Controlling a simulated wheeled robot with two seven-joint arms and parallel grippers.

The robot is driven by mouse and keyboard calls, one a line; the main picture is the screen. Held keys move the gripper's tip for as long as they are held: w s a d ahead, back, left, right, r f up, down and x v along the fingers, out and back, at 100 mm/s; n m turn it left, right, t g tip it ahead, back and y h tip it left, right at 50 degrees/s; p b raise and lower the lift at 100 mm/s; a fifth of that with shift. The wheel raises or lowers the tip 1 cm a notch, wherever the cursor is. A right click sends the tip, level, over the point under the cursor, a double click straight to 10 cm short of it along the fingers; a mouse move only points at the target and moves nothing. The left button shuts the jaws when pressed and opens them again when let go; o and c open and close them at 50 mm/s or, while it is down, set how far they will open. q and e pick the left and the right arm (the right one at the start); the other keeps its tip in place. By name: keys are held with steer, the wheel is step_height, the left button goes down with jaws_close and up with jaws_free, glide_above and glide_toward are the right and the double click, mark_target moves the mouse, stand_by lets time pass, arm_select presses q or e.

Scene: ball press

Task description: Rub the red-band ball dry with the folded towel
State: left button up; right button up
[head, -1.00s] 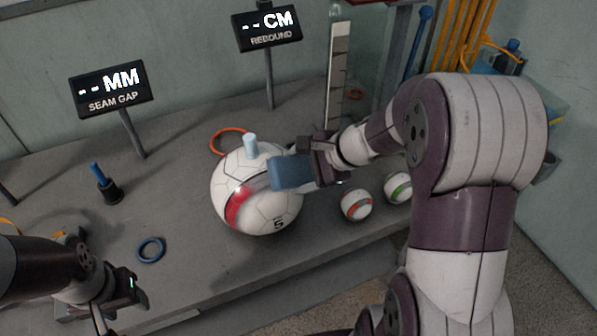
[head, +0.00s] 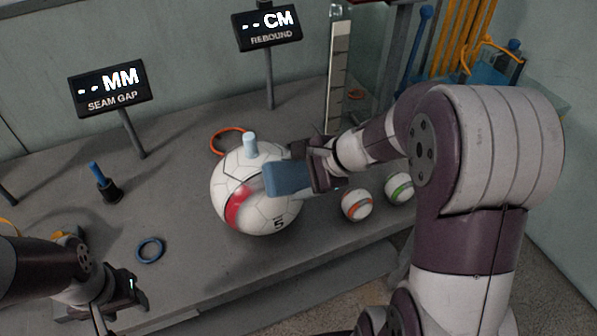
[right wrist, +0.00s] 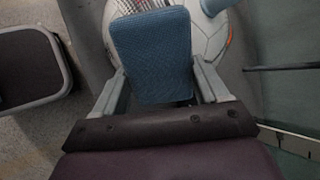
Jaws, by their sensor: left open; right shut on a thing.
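The red-band ball (head: 252,214) is a large white ball with a red band on its left side and a "5" low on its front. It rests on the grey bench. My right gripper (head: 310,170) is shut on the folded blue towel (head: 286,179), which lies against or just in front of the ball's right side; contact is not clear. In the right wrist view the towel (right wrist: 152,52) sits between the fingers and hides part of the ball (right wrist: 206,35). My left gripper (head: 128,292) is open and empty at the bench's front left.
A pale blue peg (head: 250,145) stands at the ball's top. Small balls with orange (head: 357,205) and green (head: 399,187) bands sit to the right. Two display signs stand behind.

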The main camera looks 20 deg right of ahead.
steer(key=p+v, duration=0.3)
steer(key=v, duration=0.2)
steer(key=shift+a, duration=0.1)
steer(key=shift+s+d+r, duration=0.25)
steer(key=shift+s, duration=0.1)
